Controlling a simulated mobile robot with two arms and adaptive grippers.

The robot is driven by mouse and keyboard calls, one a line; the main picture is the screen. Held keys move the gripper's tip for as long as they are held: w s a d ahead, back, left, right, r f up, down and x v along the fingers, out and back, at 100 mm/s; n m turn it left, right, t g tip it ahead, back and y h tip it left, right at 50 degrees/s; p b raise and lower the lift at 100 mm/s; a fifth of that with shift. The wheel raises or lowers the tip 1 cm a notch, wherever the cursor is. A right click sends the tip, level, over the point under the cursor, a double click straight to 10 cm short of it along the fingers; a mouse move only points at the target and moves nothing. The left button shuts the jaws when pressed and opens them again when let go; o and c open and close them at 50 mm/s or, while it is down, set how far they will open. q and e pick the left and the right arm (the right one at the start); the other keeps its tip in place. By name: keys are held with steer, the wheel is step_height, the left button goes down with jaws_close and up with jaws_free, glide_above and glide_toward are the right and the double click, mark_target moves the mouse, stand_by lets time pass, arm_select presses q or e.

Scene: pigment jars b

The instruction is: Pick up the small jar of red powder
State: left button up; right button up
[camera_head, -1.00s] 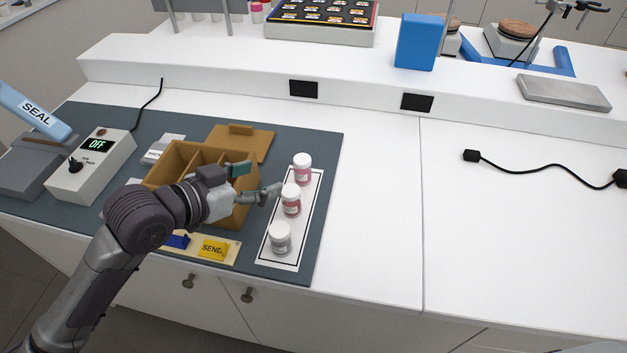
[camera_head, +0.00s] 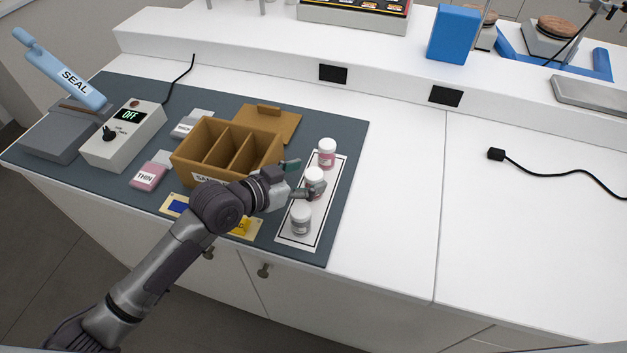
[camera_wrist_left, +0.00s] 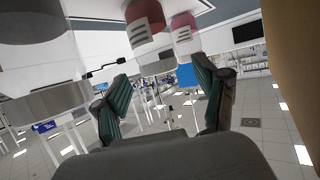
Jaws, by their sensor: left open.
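Three white-lidded jars stand in a row on a white, black-bordered mat (camera_head: 287,240). The far jar (camera_head: 327,154) and the middle jar (camera_head: 314,177) hold pinkish-red powder; the near jar (camera_head: 301,220) looks grey-white. All look similar in size. My left gripper (camera_head: 302,178) is open at the middle jar, with one finger in front of that jar's lower part. In the left wrist view, the two open fingers (camera_wrist_left: 165,98) show below two red-filled jars, one darker (camera_wrist_left: 143,24) and one pinker (camera_wrist_left: 184,36). I cannot tell whether the fingers straddle the middle jar. My right gripper is out of view.
A brown divided box (camera_head: 208,135) stands left of the jars, its lid (camera_head: 272,122) lying behind. A sealer (camera_head: 62,130), control box (camera_head: 122,135) and pink THIN packet (camera_head: 150,172) are further left.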

arm_select(q)
steer(key=x, duration=0.2)
steer(key=shift+w+d+f, duration=0.1)
steer(key=shift+w+d, duration=0.1)
steer(key=shift+s, duration=0.1)
steer(key=c, duration=1.2)
